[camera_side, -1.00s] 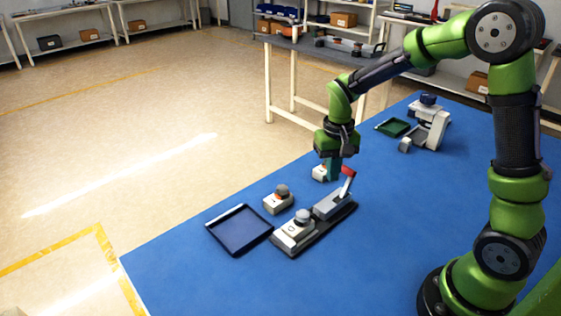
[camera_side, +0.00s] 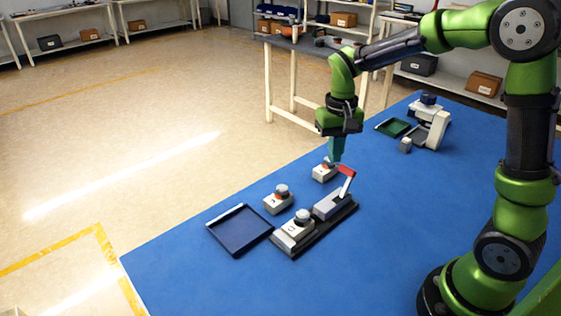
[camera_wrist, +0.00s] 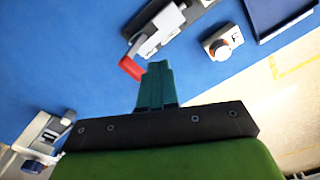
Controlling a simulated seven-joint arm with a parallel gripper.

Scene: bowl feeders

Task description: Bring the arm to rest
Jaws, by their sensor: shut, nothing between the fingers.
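My gripper (camera_side: 336,157) hangs from the green arm above the blue mat, its teal fingers pointing down and closed together with nothing between them. In the wrist view the teal fingers (camera_wrist: 156,80) show side by side, close in view to the red lever handle (camera_wrist: 130,68). In the side view the red lever handle (camera_side: 346,171) is raised on a clamp fixture (camera_side: 329,207), just right of and below the fingertips. The gripper appears apart from it. A small white block with an orange and grey top (camera_side: 325,171) stands behind the clamp, partly near the fingertips.
A dark blue tray (camera_side: 240,231) lies at the mat's left edge. A white block with a grey knob (camera_side: 278,200) stands beside it. A green tray (camera_side: 393,127) and a white-grey device (camera_side: 429,125) stand at the back. The mat's right middle (camera_side: 420,200) is clear.

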